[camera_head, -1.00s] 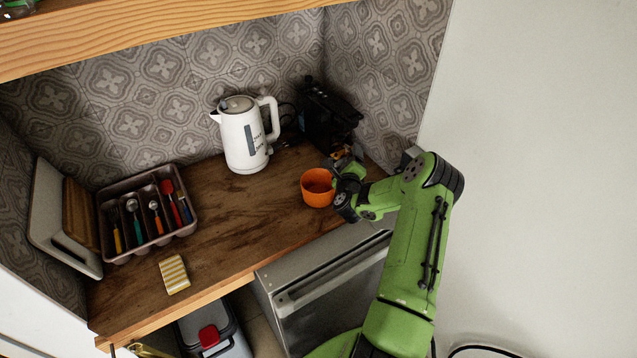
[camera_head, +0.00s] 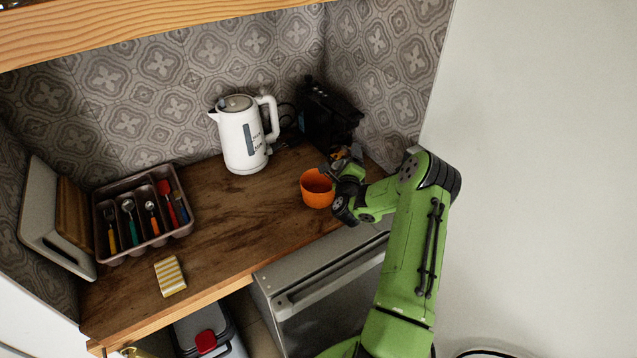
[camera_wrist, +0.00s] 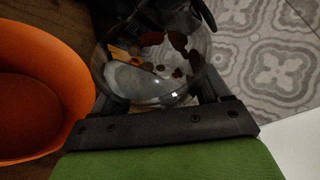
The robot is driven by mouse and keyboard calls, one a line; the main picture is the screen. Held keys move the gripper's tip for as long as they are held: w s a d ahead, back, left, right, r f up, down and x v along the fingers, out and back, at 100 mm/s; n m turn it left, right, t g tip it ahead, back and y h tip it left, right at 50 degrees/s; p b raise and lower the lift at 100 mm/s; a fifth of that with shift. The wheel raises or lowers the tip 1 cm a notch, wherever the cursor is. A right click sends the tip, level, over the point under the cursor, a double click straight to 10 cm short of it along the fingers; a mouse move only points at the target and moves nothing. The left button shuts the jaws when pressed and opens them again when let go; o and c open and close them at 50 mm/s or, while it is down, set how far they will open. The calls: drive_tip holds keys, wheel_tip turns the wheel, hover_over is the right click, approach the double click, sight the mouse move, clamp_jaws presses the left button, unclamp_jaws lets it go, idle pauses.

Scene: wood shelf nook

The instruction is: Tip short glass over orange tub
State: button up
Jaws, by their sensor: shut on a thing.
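The orange tub (camera_head: 318,190) stands on the wooden counter near its front right part. It also fills the left side of the wrist view (camera_wrist: 75,85); I cannot tell whether anything lies in it. My gripper (camera_head: 340,164) is just right of the tub and a little above it. It is shut on the short glass (camera_wrist: 150,85), a clear round vessel between the fingers in the wrist view. Brown and orange patches show in or through the glass. The glass is beside the tub, not over it. In the head view the glass is mostly hidden by my gripper.
A white kettle (camera_head: 243,145) stands behind and left of the tub. A black machine (camera_head: 325,115) stands close behind my gripper. A cutlery tray (camera_head: 125,192) and a striped sponge (camera_head: 170,276) are at the left. The counter between tray and tub is clear.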

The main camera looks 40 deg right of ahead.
sight(339, 155)
drive_tip(key=shift+a+r+n+h+b, duration=0.15)
drive_tip(key=shift+r+n+h+b, duration=0.25)
drive_tip(key=shift+n+b, duration=0.65)
drive_tip(key=shift+w+a+r+n+t, duration=0.15)
drive_tip(key=shift+a+r+n+t, duration=0.1)
drive_tip(key=shift+a+n, duration=0.15)
drive_tip(key=shift+w+a+r+n+t, duration=0.15)
drive_tip(key=shift+a+r+n, duration=0.1)
drive_tip(key=shift+a, duration=0.2)
idle(0.8)
drive_tip(key=shift+w+a+r+n+t+h+b, duration=0.1)
drive_tip(key=shift+a+r+n+t+h+b, duration=0.15)
drive_tip(key=shift+n+b, duration=0.5)
drive_tip(key=shift+a+r+n+t+h+b, duration=0.2)
drive_tip(key=shift+n+b, duration=0.25)
drive_tip(key=shift+b, duration=0.45)
idle(0.3)
